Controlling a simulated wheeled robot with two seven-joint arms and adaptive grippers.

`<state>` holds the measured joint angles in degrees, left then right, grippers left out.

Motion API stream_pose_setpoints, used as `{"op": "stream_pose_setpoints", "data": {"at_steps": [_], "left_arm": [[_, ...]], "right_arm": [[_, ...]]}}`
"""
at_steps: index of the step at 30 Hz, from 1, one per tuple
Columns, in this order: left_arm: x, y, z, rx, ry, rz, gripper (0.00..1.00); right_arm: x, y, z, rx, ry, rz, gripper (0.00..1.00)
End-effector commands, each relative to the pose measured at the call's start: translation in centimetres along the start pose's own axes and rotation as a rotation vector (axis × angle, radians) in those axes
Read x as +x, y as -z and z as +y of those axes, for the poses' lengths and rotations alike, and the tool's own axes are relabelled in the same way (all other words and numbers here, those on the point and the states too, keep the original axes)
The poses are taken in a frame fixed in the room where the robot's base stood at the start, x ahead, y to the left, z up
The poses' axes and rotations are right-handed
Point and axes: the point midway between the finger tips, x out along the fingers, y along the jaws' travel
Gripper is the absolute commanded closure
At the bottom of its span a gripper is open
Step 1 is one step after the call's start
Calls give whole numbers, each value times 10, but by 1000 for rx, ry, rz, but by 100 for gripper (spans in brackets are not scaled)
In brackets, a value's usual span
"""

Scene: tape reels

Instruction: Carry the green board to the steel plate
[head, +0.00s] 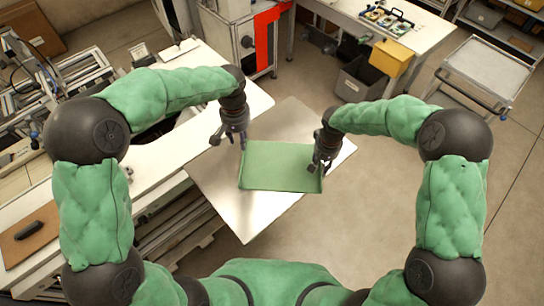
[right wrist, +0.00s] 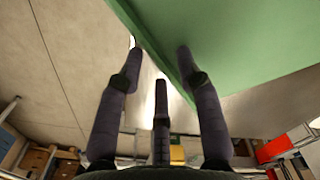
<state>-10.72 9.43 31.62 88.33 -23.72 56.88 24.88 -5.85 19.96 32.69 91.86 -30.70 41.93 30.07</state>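The green board (head: 280,167) is a flat rectangle with a thin raised edge. In the head view it is over the middle of the steel plate (head: 245,222); I cannot tell whether it touches the plate. My left gripper (head: 229,140) is at the board's far left corner with its fingers spread, one close to the edge. My right gripper (head: 319,168) is at the board's right edge.
A long white bench (head: 165,150) with a metal frame runs along the left. A white cabinet with a red panel (head: 266,40) stands behind the plate. A yellow bin (head: 392,58) and a grey cart (head: 487,70) are at the back right. The floor at right is clear.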

Motion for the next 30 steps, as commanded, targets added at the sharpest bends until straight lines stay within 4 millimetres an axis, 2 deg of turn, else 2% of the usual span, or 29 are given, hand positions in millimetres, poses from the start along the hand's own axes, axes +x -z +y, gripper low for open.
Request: {"op": "stream_pose_setpoints", "data": {"at_steps": [5,18,24,30], "left_arm": [[-2,0,0,0,0,0,64],[-1,0,0,0,0,0,64],[-1,0,0,0,0,0,64],[-1,0,0,0,0,0,64]], "right_arm": [[-16,1,0,2,1,5,64],[-98,1,0,-1,0,4,64],[-116,0,0,1,1,1,64],[-120,0,0,0,0,0,64]]}}
